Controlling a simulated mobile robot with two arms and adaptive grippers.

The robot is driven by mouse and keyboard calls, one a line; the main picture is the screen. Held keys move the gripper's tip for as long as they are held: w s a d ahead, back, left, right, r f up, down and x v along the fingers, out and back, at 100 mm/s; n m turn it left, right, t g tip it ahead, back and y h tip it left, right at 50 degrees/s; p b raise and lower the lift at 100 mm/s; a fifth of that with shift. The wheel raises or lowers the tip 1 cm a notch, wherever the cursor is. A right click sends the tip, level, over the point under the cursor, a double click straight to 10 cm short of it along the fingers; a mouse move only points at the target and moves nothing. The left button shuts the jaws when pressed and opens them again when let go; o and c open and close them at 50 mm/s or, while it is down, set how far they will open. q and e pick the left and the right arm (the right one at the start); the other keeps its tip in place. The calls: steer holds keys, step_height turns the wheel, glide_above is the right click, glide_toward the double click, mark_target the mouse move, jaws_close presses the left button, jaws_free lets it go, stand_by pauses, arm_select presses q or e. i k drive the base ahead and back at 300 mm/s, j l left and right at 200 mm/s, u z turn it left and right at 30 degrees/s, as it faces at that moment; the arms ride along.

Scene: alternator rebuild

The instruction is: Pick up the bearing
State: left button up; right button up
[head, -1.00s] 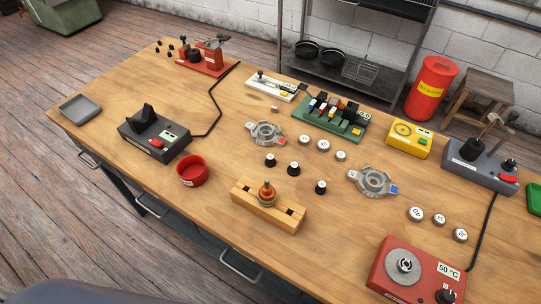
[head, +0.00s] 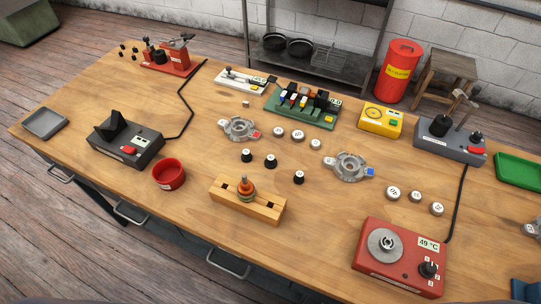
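A silver ring-shaped part (head: 385,243), which looks like a bearing, lies flat on top of the red heater (head: 372,268) at the front right. The heater's display reads 49 °C. Several small round silver parts with white faces, possibly bearings too, lie in two rows, one behind the middle (head: 298,135) and one at the right (head: 415,196). Two grey alternator housings (head: 240,129) (head: 350,167) lie near these rows. Neither of my grippers is in view.
A wooden block (head: 231,205) holds an upright rotor with copper windings (head: 245,188) at the front middle. A red bowl (head: 168,174), several black knobs (head: 270,161), a black device (head: 129,147), a grey press (head: 450,143) and a green tray (head: 518,170) stand around. The front left tabletop is clear.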

mark_target(388, 239)
steer(key=z, duration=1.3)
